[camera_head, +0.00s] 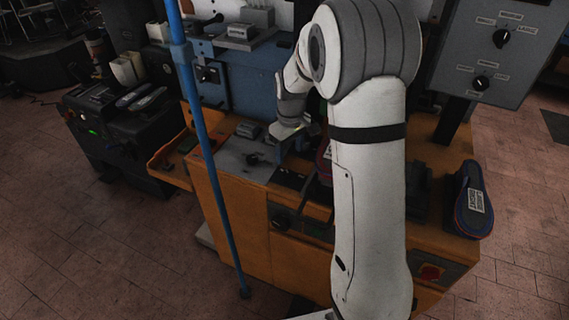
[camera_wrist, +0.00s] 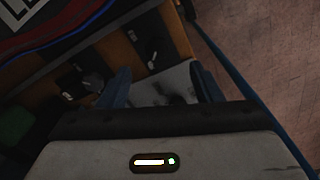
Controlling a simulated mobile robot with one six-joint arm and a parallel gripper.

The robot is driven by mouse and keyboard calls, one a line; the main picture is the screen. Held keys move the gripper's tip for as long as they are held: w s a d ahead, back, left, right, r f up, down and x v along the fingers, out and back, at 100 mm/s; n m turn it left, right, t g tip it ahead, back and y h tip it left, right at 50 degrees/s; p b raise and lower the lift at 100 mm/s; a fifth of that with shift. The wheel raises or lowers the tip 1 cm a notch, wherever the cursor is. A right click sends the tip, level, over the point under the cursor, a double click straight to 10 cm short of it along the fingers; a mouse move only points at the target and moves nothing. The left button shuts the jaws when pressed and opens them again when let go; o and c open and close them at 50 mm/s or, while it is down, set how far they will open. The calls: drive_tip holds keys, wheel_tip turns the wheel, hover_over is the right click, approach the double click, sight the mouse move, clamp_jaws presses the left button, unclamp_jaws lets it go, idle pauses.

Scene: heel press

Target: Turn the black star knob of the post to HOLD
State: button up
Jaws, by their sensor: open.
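My gripper (camera_head: 287,140) hangs over the orange machine's top in the head view, partly hidden by my own arm. In the wrist view my gripper (camera_wrist: 160,72) has its two blue fingers spread apart, with nothing held between them. A small dark knob (camera_head: 253,159) stands on the grey plate (camera_head: 232,166), left of my gripper. A dark shape on a pale plate (camera_wrist: 172,98) shows beyond the fingers in the wrist view. I cannot tell which dark knob is the star knob of the post, and no HOLD mark is readable.
A blue pole (camera_head: 205,150) rises in front of the orange machine (camera_head: 225,215). A grey panel (camera_head: 510,45) with two black knobs stands at the right. Another dark machine (camera_head: 110,125) stands left. Open floor lies in front.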

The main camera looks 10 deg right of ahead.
sight(288, 173)
drive_tip(key=shift+w+f, duration=0.75)
drive_tip(key=shift+f, duration=0.35)
drive_tip(key=shift+n, duration=0.3)
wheel_tip(288, 173, down, 8)
drive_tip(key=shift+r+p, duration=0.1)
drive_tip(key=shift+p, duration=0.65)
drive_tip(key=c, duration=1)
